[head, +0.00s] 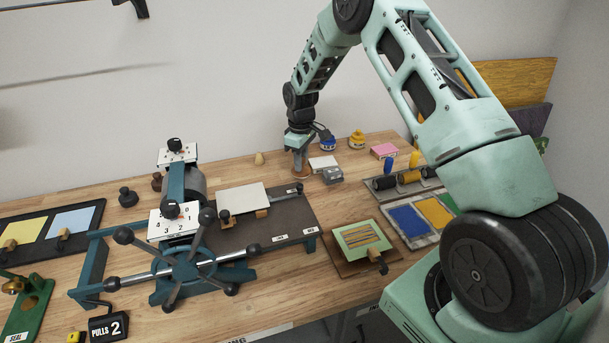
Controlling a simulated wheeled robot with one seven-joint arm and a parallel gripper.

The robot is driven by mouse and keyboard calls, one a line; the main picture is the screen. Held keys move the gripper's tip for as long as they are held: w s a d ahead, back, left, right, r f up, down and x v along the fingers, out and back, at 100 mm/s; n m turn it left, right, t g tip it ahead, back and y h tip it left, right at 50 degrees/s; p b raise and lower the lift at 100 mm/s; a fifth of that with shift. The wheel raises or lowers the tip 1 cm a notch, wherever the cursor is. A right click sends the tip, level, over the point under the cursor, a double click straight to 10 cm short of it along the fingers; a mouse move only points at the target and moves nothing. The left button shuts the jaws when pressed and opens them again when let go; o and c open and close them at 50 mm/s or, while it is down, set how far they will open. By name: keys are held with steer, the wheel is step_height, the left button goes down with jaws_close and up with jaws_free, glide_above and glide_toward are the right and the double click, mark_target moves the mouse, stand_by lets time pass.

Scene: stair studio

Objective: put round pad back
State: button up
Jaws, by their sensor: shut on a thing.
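My gripper (298,158) is at the back middle of the table, pointing down and small in the head view. It is shut on what looks like the round pad (300,174). Only a brown round edge shows below the fingers, at or just above the table top; the rest is hidden. I cannot tell whether the pad touches the table. A dark knobbed piece (128,197) and a brown one (157,182) stand apart at the left.
A press with a spoked wheel (183,260) and a grey bed (285,218) fills the middle.

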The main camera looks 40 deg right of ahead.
mark_target(301, 174)
steer(key=shift+f+p, duration=0.8)
steer(key=shift+f, duration=2)
steer(key=shift+f, duration=0.2)
steer(key=o, duration=0.9)
steer(key=shift+r, duration=0.15)
